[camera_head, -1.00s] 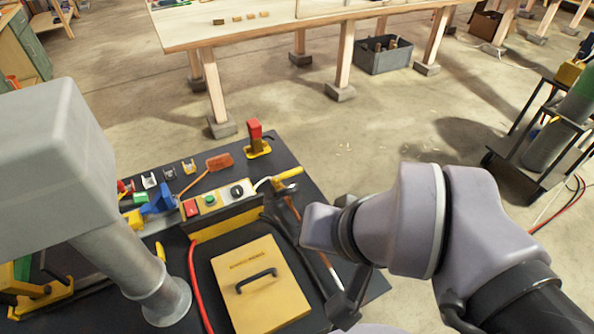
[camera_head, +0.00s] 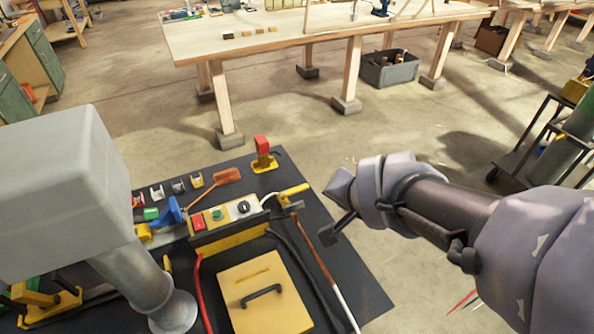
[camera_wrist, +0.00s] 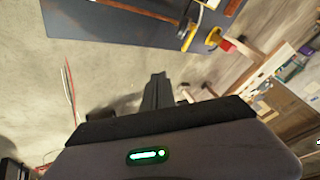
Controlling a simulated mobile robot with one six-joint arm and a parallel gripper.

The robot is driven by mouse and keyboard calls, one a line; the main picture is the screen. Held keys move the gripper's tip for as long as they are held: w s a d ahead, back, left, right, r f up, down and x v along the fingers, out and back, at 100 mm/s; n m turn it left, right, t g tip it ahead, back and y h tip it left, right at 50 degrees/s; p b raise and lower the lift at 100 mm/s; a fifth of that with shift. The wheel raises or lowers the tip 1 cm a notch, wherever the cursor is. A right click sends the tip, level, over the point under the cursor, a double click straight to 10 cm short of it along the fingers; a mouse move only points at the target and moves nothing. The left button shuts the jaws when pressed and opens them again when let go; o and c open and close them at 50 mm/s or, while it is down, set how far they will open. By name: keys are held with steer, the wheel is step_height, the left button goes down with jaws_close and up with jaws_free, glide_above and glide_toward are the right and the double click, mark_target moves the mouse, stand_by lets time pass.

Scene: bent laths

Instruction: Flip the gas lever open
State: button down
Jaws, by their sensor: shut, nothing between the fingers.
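Two lever-like parts show; I cannot tell for certain which is the gas lever. One is an upright red handle (camera_head: 262,146) on a yellow base (camera_head: 265,163) at the far corner of the dark bench top. The other is a yellow handle (camera_head: 293,190) angled up at the right end of the control box (camera_head: 222,215). The red handle also shows in the wrist view (camera_wrist: 227,45), standing out from its yellow base (camera_wrist: 212,37). My gripper (camera_wrist: 157,78) is shut and empty, over the floor beside the bench, clear of both parts.
A yellow lidded panel (camera_head: 262,295) with a black handle lies in front of the control box. A rod lies along the bench top's right side. Bare floor (camera_head: 400,130) separates the bench from a wooden table (camera_head: 300,35). A cart stands at the right.

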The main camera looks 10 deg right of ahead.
mark_target(294, 191)
steer(key=w+f+m+t+y+p, duration=0.2)
steer(key=w+f+m, duration=0.4)
steer(key=w+f, duration=0.3)
step_height(294, 191, down, 4)
steer(key=shift+w+f+y+p, duration=0.1)
steer(key=shift+w+y+p, duration=0.3)
steer(key=shift+y+p, duration=0.35)
steer(key=shift+d, duration=0.1)
steer(key=b+x, duration=0.3)
steer(key=x, duration=0.6)
steer(key=shift+f, duration=0.1)
steer(key=w, duration=0.3)
steer(key=shift+w+a+f+b, duration=0.3)
steer(key=shift+w+a, duration=0.05)
steer(key=shift+a, duration=0.05)
steer(key=shift+w+a, duration=0.1)
steer(key=shift+w, duration=0.4)
